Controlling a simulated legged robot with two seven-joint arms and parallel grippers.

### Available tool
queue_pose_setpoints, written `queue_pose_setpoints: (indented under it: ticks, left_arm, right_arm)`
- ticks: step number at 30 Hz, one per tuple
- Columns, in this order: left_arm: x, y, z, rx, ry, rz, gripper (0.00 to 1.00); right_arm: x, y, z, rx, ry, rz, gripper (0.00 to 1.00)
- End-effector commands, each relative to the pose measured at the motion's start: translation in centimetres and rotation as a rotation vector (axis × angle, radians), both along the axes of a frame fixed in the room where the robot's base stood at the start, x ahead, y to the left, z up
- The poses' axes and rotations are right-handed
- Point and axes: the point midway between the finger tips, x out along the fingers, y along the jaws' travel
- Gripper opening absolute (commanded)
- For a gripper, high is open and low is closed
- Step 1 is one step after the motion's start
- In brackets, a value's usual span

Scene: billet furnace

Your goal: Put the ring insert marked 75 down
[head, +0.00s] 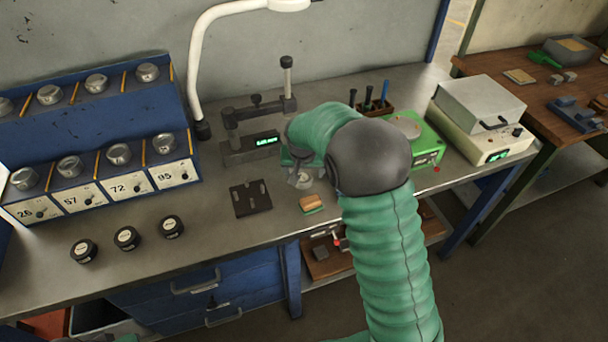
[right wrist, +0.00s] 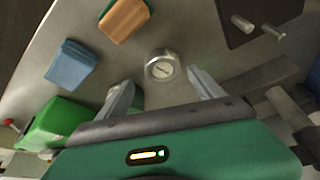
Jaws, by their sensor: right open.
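A small metal ring insert (right wrist: 162,66) with a pale marked face stands on the grey bench top (right wrist: 190,25) in the right wrist view. I cannot read its number. My right gripper (right wrist: 160,92) is open, with one finger to each side of the insert and a visible gap to each finger. In the head view the insert (head: 302,181) shows partly below my right gripper (head: 302,166), and my arm hides much of that area.
A brown and green block (head: 312,204) and a black slotted plate (head: 250,198) lie close by. A measuring stand (head: 250,145) is behind. A green device (head: 428,145) is to the right. Three black round pieces (head: 127,238) sit front left, beside a blue numbered rack (head: 100,200).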

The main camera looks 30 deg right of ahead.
Motion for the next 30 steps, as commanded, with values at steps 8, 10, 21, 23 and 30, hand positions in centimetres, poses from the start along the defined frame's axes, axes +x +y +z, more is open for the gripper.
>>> queue_pose_setpoints:
  ticks: [8, 10, 21, 23, 30]
  left_arm:
    - [0.0, 0.0, 0.1, 0.000, 0.000, 0.000, 0.00]
    - [0.0, 0.0, 0.1, 0.000, 0.000, 0.000, 0.00]
    - [0.0, 0.0, 0.1, 0.000, 0.000, 0.000, 0.00]
    - [0.0, 0.0, 0.1, 0.000, 0.000, 0.000, 0.00]
    - [0.0, 0.0, 0.1, 0.000, 0.000, 0.000, 0.00]
  right_arm:
    - [-1.8, 1.4, 6.0, -0.001, -0.005, 0.000, 0.77]
    - [-2.1, 1.5, 6.6, 0.000, -0.002, 0.000, 0.77]
    - [-17.6, 14.0, 0.5, 0.056, 0.119, 0.500, 0.77]
    - [-20.1, 15.1, -0.4, 0.056, 0.136, 0.568, 0.77]
    - [-22.2, 15.9, -1.2, 0.052, 0.151, 0.629, 0.77]
